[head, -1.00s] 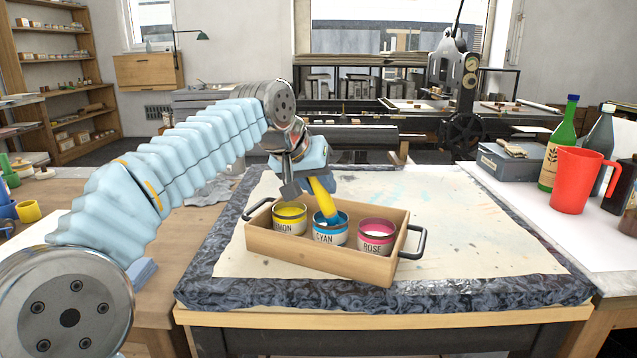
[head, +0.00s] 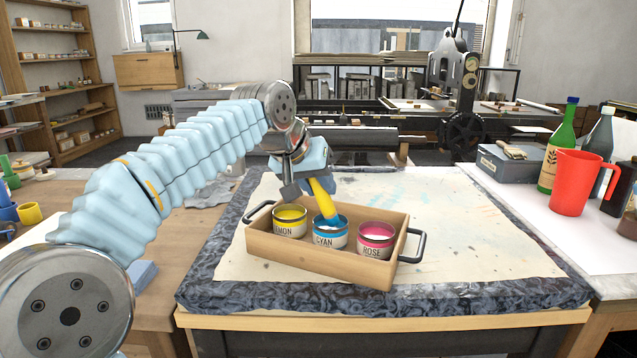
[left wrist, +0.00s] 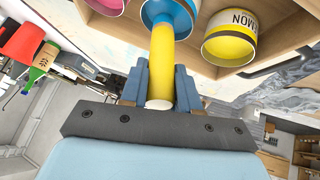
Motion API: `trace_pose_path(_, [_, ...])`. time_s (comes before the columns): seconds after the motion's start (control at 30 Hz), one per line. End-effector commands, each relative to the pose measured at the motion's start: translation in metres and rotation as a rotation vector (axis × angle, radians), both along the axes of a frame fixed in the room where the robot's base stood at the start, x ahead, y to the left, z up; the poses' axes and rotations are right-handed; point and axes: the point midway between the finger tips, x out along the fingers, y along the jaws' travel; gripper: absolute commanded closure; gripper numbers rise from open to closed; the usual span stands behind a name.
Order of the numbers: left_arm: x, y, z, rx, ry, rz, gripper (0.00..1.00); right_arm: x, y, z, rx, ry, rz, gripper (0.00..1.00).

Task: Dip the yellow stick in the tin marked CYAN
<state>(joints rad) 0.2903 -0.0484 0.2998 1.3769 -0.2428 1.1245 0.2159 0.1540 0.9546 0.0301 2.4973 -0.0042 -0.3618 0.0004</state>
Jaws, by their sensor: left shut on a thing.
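The yellow stick (head: 323,196) is tilted, with a blue lower end at the mouth of the CYAN tin (head: 329,236). My left gripper (head: 306,185) is shut on the stick above the tin. The left wrist view shows the stick (left wrist: 161,62) between the two fingers (left wrist: 158,90), its blue end over the blue-rimmed tin (left wrist: 180,10). How deep the tip sits in the tin is hard to tell. The LEMON tin (head: 289,224) stands to the left and the ROSE tin (head: 374,241) to the right. My right gripper is not in view.
The tins stand in a wooden tray (head: 320,263) with dark handles, on a paint-marked sheet (head: 480,235). A red jug (head: 577,182) and green bottle (head: 558,150) stand on the right table. The sheet is clear right of the tray.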

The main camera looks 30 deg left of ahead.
Motion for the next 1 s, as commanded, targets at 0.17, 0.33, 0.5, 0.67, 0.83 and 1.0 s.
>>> trace_pose_path(0.17, [0.000, 0.000, 0.022, 0.000, -0.004, -0.001, 1.00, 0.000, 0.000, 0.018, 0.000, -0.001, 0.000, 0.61])
trace_pose_path(0.33, [0.001, 0.000, 0.037, 0.000, -0.006, 0.000, 1.00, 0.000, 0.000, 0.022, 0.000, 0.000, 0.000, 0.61])
trace_pose_path(0.5, [0.001, -0.001, 0.051, 0.000, -0.008, -0.001, 1.00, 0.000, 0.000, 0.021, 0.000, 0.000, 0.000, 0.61])
trace_pose_path(0.67, [0.001, -0.001, 0.061, 0.000, -0.006, -0.001, 1.00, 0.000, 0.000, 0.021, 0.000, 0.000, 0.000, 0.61])
trace_pose_path(0.83, [0.000, 0.000, 0.063, 0.000, -0.005, -0.001, 1.00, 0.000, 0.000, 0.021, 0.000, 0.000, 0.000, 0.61])
trace_pose_path(1.0, [0.000, 0.000, 0.063, 0.000, -0.005, -0.001, 1.00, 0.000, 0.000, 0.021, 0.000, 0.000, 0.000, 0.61])
